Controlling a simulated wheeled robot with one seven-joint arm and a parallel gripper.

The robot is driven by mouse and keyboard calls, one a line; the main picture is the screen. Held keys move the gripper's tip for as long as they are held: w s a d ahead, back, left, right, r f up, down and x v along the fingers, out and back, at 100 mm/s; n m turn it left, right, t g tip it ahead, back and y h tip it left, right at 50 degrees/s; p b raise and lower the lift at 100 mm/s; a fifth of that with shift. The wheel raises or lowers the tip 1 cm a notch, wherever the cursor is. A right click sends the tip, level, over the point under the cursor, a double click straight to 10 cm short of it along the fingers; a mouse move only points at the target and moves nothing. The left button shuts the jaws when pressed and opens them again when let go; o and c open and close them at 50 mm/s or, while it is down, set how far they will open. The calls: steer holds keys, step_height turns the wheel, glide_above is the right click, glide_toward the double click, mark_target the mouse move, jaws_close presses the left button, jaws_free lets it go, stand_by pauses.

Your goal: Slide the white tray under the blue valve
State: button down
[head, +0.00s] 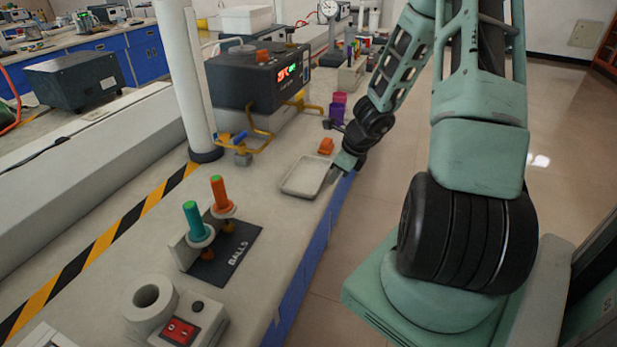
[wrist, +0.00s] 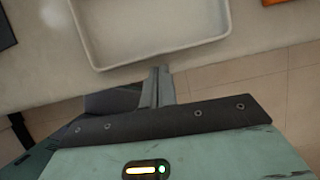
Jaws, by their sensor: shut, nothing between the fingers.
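The white tray (head: 308,177) is shallow, rectangular and empty, and lies flat near the bench's right edge. It also fills the upper middle of the wrist view (wrist: 150,25). A valve with a blue handle (head: 239,138) sits on yellow piping in front of the dark instrument, left of and behind the tray in the head view. The tray is apart from it. My gripper (head: 343,168) is low at the bench edge, just right of the tray. In the wrist view its fingers (wrist: 159,76) are shut and empty, close to the tray's near rim; I cannot tell whether they touch.
An orange block (head: 326,146) lies just behind the tray. Purple cups (head: 337,105) stand farther back. A dark BALLS plate (head: 228,250) with teal and orange-handled pieces stands nearer, left of the tray. The bench surface between tray and valve looks clear.

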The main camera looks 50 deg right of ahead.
mark_target(293, 169)
steer(key=shift+w+a+r+p, duration=0.1)
steer(key=shift+w+a+p, duration=0.3)
steer(key=shift+w, duration=0.65)
steer(key=shift+w+a+f+p, duration=0.1)
steer(key=shift+w+a+p, duration=0.25)
steer(key=shift+w, duration=0.65)
steer(key=shift+w+a+r+p, duration=0.1)
steer(key=shift+w+a+p, duration=0.25)
steer(key=shift+w, duration=0.7)
steer(key=shift+w+a+p, duration=0.35)
steer(key=shift+w+p, duration=0.15)
steer(key=shift+w, duration=0.35)
steer(key=shift+w+a+p, duration=0.3)
steer(key=shift+w+p, duration=0.2)
steer(key=shift+w, duration=0.4)
steer(key=shift+w+a+p, duration=0.35)
steer(key=shift+w+p, duration=0.15)
steer(key=shift+w, duration=0.35)
steer(key=shift+s, duration=0.15)
steer(key=shift+s+d+b, duration=0.2)
steer(key=shift+s+b, duration=0.25)
steer(key=shift+s, duration=0.05)
steer(key=shift+s+d+b, duration=0.2)
steer(key=shift+s+b, duration=0.25)
steer(key=shift+s, duration=0.05)
step_height(293, 169, up, 8)
steer(key=p, duration=0.7)
